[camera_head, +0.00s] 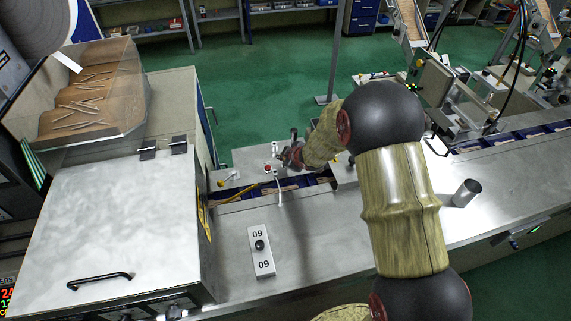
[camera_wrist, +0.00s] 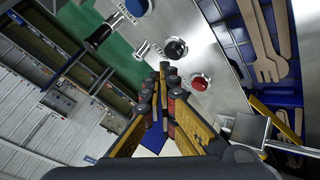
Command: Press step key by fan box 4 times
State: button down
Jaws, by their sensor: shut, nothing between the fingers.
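My gripper (camera_head: 283,156) is shut and empty, over the small control panel beside the conveyor channel. In the wrist view its fingertips (camera_wrist: 164,72) are close to a black button (camera_wrist: 177,48) and a red button (camera_wrist: 199,83) on the grey metal panel (camera_wrist: 205,50). A blue button (camera_wrist: 136,6) is farther up that row. Whether the fingertips touch anything is unclear. In the head view the red button (camera_head: 268,168) shows left of my gripper. I cannot identify the fan box.
A large metal cabinet (camera_head: 115,230) stands at left, with a stick hopper (camera_head: 90,95) behind.

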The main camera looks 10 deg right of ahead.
jog(key=shift+f, duration=0.15)
jog(key=shift+f+b, duration=0.25)
jog(key=shift+b, duration=0.1)
jog(key=shift+f+b, duration=0.45)
jog(key=shift+f, duration=0.05)
dwell(0.8)
dwell(0.4)
jog(key=shift+r+p, duration=0.85)
jog(key=shift+r, duration=0.05)
notch_tip(320, 180, up, 5)
jog(key=p, duration=0.4)
jog(key=shift+r+p, duration=0.1)
jog(key=shift+p, duration=0.2)
